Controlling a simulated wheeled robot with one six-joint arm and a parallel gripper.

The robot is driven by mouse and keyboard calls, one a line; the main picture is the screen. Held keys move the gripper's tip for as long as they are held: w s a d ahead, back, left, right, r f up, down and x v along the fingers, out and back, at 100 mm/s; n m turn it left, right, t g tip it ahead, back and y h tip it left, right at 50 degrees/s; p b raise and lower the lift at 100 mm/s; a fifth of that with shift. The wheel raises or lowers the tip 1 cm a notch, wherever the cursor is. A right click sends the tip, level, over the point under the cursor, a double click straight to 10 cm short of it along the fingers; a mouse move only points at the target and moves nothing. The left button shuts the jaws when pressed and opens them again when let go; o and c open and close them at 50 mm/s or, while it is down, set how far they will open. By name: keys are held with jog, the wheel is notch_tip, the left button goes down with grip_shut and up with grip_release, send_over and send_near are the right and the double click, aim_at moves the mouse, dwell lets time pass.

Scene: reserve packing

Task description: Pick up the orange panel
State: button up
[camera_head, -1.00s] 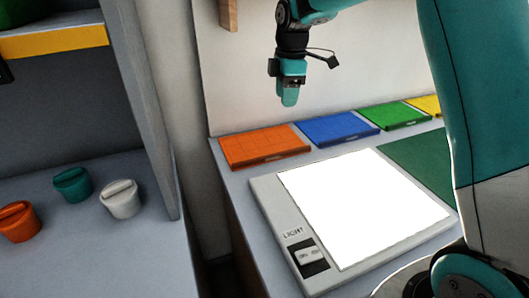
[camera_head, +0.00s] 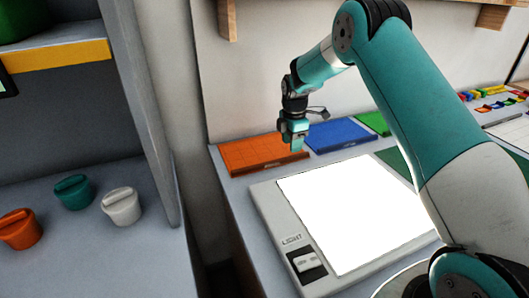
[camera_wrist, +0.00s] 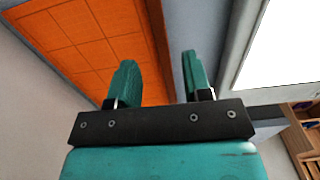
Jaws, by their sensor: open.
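The orange panel (camera_head: 258,155) is a flat square with grid lines, lying on the bench against the back wall, left of the blue panel. In the wrist view the orange panel (camera_wrist: 92,42) fills the upper left. My gripper (camera_head: 294,146) is at the panel's right end and hides a little of it. In the wrist view my gripper (camera_wrist: 157,80) has its teal fingers apart with nothing between them. The left finger overlaps the panel in the picture and the right finger is over the grey bench. I cannot tell whether the fingers touch the panel.
A blue panel (camera_head: 342,134) and a green panel (camera_head: 375,122) lie to the right. A lit light box (camera_head: 350,212) is in front. At left, orange (camera_head: 20,230), teal (camera_head: 73,192) and white (camera_head: 121,206) lidded pots stand on a shelf unit.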

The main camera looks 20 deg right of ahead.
aim_at(291, 156)
notch_tip(291, 156, down, 5)
jog(key=shift+f+p, duration=0.1)
jog(key=shift+p, duration=0.85)
jog(key=shift+c, duration=0.3)
grip_shut()
